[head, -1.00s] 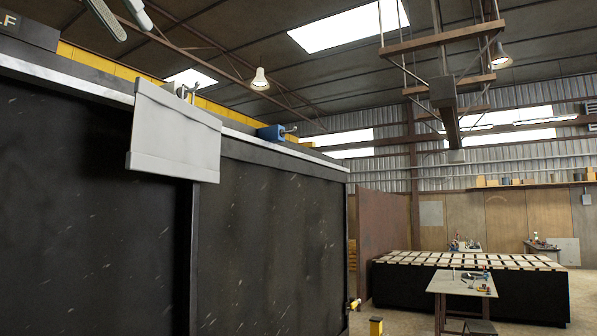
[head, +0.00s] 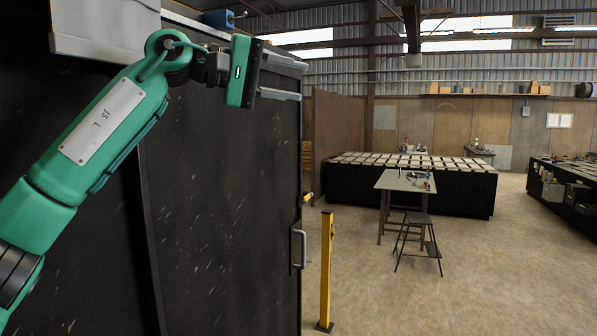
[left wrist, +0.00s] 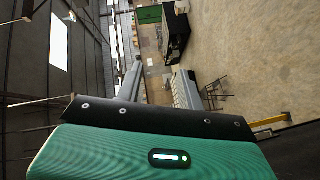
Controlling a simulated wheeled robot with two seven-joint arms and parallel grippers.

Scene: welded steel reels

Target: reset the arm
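My left arm is green and comes in from the left in the head view. Its gripper (head: 288,79) is raised in front of the dark wall panels and points right. In the left wrist view the two grey fingers of the left gripper (left wrist: 158,82) stand apart with nothing between them. The gripper is open and empty. My right arm and right gripper are not in view.
A dark panelled wall (head: 215,190) with a door handle (head: 298,248) stands close behind the left arm. A yellow post (head: 326,270) stands beside it. A small table (head: 405,181), a stool (head: 418,222) and a long slatted bench (head: 440,186) are farther off.

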